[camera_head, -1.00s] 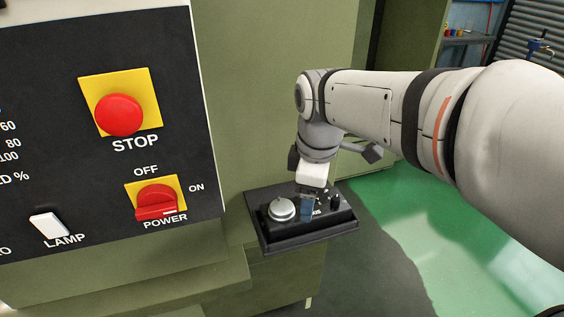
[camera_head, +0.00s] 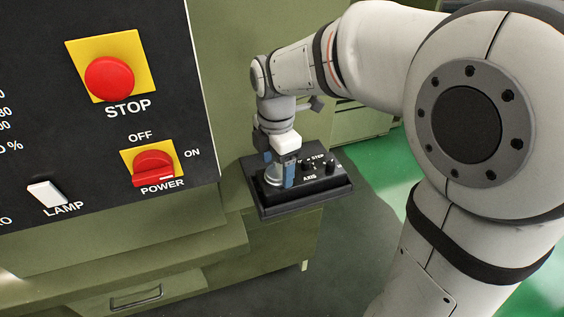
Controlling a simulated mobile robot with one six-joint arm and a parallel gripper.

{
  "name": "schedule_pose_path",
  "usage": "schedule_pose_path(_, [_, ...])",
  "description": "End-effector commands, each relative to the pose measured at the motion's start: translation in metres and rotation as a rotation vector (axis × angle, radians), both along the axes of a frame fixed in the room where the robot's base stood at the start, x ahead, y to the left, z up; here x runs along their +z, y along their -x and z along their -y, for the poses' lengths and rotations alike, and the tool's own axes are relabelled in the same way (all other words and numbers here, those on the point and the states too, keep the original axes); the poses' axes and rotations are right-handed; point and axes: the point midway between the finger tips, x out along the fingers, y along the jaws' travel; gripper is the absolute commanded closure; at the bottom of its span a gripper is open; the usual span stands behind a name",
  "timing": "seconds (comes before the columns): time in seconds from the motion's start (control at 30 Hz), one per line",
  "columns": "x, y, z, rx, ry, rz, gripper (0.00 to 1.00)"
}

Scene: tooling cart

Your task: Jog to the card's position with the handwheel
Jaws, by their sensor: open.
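The handwheel (camera_head: 271,177) is a silver round dial on the left part of a black jog box (camera_head: 318,187), which sits on a green ledge. My gripper (camera_head: 279,178) points down at the handwheel, with its blue-grey fingers apart on either side of it. The fingers hide part of the wheel, and I cannot tell whether they touch it. Right of the wheel are small black knobs marked AXIS and STEP (camera_head: 307,166). No card is in view.
At left is a black panel with a red STOP button (camera_head: 110,79), a red POWER switch (camera_head: 153,168) and a white LAMP rocker (camera_head: 47,194). A drawer handle (camera_head: 136,298) is below. My arm fills the right side. Green floor (camera_head: 372,160) lies beyond the box.

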Motion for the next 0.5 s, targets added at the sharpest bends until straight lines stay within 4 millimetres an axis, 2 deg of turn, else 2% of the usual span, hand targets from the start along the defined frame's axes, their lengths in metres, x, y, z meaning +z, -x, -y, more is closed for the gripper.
schedule_pose_path(0.33, [-0.0051,0.0005,0.0000,0.000,0.000,0.000,0.29])
schedule_pose_path(0.5, [-0.0050,0.0004,0.0000,0.000,0.000,0.000,0.43])
